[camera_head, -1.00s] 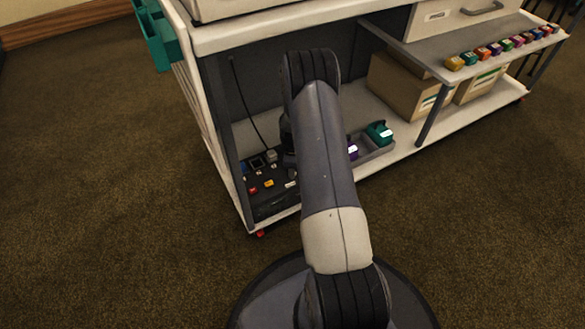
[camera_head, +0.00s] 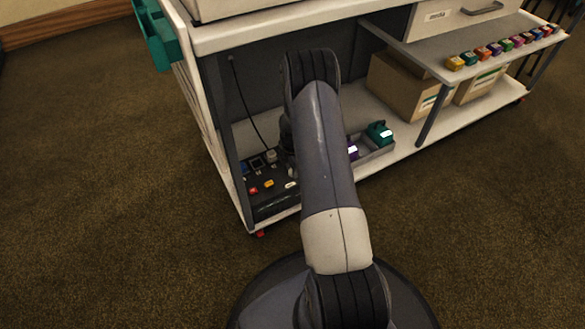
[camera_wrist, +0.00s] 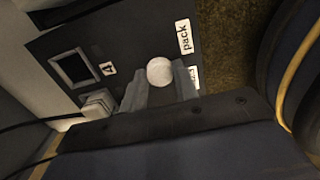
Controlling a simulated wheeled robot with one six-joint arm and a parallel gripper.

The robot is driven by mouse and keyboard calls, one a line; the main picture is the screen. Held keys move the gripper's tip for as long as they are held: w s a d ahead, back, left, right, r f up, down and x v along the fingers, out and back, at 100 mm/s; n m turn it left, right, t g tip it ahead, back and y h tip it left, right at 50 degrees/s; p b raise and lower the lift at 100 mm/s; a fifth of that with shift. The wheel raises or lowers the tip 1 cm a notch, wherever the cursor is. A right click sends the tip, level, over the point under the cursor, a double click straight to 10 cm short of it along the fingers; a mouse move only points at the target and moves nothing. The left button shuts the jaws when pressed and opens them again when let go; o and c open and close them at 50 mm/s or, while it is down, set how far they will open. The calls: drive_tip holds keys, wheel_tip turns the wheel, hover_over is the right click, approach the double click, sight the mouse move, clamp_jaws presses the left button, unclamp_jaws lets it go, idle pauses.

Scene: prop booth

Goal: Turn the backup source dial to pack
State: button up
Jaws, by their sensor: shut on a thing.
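In the wrist view, a round pale dial top (camera_wrist: 160,71) sits on the dark control panel (camera_wrist: 130,45). My gripper (camera_wrist: 159,82) has its two grey fingers on either side of this dial and is shut on it. A white label reading "pack" (camera_wrist: 184,37) lies just beyond the dial at the upper right. A second white label (camera_wrist: 195,77) is partly hidden by a finger, and its word cannot be read. The dial's pointer cannot be made out. In the head view, the panel (camera_head: 262,203) stands on the cart's lower shelf; my arm hides the dial there.
A red switch (camera_head: 253,190) and an orange switch (camera_head: 269,183) are on the panel. A black cable runs up the cart's back wall. Right of my arm are a grey tray (camera_head: 375,151) with a teal pack (camera_head: 380,133), then cardboard boxes (camera_head: 398,85). The cart's shelf (camera_head: 480,62) overhangs at right.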

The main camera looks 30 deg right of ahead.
idle(0.4)
drive_tip(key=o, duration=1)
drive_tip(key=shift+c, duration=0.2)
wheel_tip(320, 180, up, 11)
drive_tip(key=p, duration=0.4)
drive_tip(key=shift+f, duration=0.15)
wheel_tip(320, 180, down, 11)
drive_tip(key=b, duration=0.4)
drive_tip(key=shift+r, duration=0.2)
